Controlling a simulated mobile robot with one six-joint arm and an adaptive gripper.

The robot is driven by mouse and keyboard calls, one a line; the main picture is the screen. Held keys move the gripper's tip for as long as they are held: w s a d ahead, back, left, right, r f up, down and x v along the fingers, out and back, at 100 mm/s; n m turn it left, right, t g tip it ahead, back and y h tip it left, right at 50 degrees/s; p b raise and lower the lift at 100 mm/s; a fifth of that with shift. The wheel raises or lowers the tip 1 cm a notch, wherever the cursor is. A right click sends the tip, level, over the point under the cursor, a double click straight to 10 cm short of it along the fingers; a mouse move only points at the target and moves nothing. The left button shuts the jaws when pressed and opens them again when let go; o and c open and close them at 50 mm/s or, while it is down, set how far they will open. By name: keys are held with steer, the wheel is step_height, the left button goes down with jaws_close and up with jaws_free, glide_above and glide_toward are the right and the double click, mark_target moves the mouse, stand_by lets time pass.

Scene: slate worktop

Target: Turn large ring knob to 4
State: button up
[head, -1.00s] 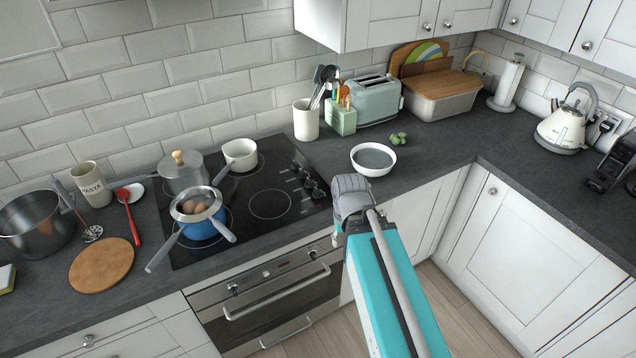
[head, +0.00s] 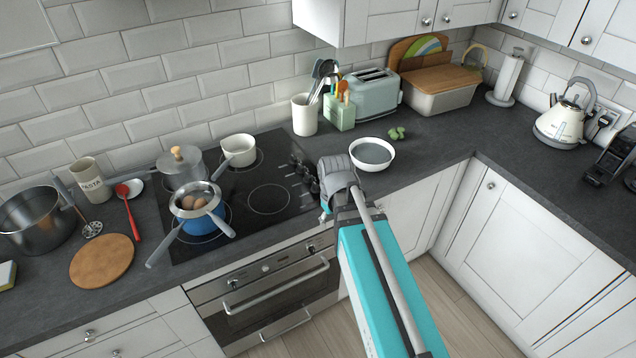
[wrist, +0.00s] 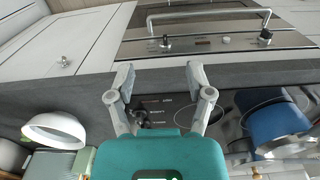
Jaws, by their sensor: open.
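The black glass hob (head: 262,222) has a column of dark knobs (head: 303,170) along its right side. I cannot tell which knob is the large ring's; labels and pointers are too small to read. A bare ring (head: 269,198) is marked at the hob's front right. My gripper (wrist: 160,80) is open and empty, its fingers spread over the worktop's front edge. In the head view it hangs by the hob's right front corner and may hide knobs there. In the wrist view a dark knob (wrist: 141,117) with pale lettering beside it shows between the finger bases, apart from the fingertips.
A white bowl (head: 372,154) stands close to the right of my gripper. A blue pot (head: 202,222) with a steel pan on it, a lidded pot (head: 180,168) and a white saucepan (head: 239,150) stand on the hob. The oven (head: 270,290) is below.

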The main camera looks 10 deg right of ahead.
steer(key=w+r+n+p, duration=0.2)
steer(key=w+r+n, duration=0.1)
steer(key=w+n, duration=0.8)
steer(key=r+n+p, duration=0.2)
steer(key=n, duration=0.5)
glide_above(316, 184)
steer(key=shift+f, duration=0.2)
steer(key=shift+s+f, duration=0.1)
steer(key=shift+f, duration=0.1)
step_height(316, 184, down, 13)
steer(key=b, duration=1.3)
steer(key=shift+f, duration=0.2)
steer(key=c, duration=0.9)
steer(key=shift+o, duration=0.2)
